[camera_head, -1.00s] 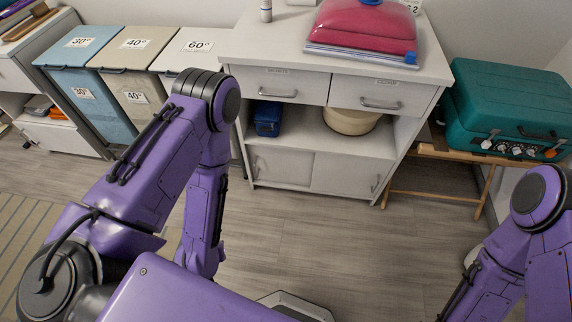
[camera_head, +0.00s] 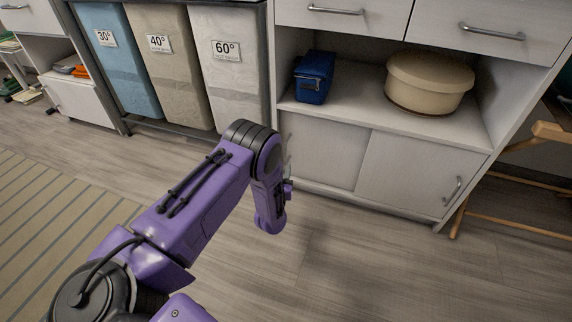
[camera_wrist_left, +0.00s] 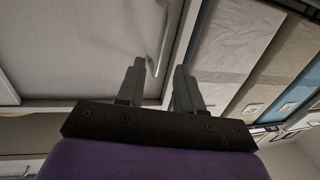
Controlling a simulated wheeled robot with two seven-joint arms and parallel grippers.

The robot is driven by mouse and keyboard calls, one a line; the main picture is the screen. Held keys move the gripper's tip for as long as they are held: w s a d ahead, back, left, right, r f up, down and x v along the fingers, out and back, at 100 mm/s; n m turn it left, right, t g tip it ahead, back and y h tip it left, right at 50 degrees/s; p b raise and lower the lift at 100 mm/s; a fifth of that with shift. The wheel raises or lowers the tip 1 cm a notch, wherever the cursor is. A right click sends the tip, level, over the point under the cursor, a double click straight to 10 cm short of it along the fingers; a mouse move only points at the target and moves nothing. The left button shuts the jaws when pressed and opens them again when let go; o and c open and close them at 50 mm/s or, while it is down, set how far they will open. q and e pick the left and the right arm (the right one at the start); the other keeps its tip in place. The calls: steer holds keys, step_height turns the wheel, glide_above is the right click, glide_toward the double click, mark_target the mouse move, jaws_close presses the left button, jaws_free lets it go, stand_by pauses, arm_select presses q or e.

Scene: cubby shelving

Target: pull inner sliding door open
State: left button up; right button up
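A white cabinet has two sliding doors low down in the head view. The left sliding door (camera_head: 322,150) has its handle (camera_head: 288,152) at its left edge, partly behind my left arm. The right sliding door (camera_head: 412,178) has a handle (camera_head: 452,190) near its right edge. Both look closed. In the left wrist view, my left gripper (camera_wrist_left: 160,68) has its fingers apart, pointing at a pale door panel (camera_wrist_left: 90,40). A metal handle (camera_wrist_left: 160,45) lies at the gap between the fingertips; I cannot tell whether they touch it. My right gripper is out of view.
Laundry bins (camera_head: 228,65) stand to the left. A wooden stand (camera_head: 500,175) is at the right. The floor in front is clear.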

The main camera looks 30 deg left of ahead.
mark_target(285, 155)
arm_select(q)
steer(key=b+x, duration=0.2)
steer(key=x, duration=0.3)
steer(key=shift+f+b, duration=0.1)
steer(key=shift+b, duration=0.2)
steer(key=b+x, duration=0.2)
steer(key=x, duration=0.2)
steer(key=shift+w+a+r, duration=0.2)
steer(key=shift+w+a, duration=0.05)
steer(key=shift+w, duration=0.3)
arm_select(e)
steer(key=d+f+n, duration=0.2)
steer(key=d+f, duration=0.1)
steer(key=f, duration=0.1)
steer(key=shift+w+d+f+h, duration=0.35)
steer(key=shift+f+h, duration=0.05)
arm_select(q)
steer(key=shift+c, duration=0.3)
jaws_close()
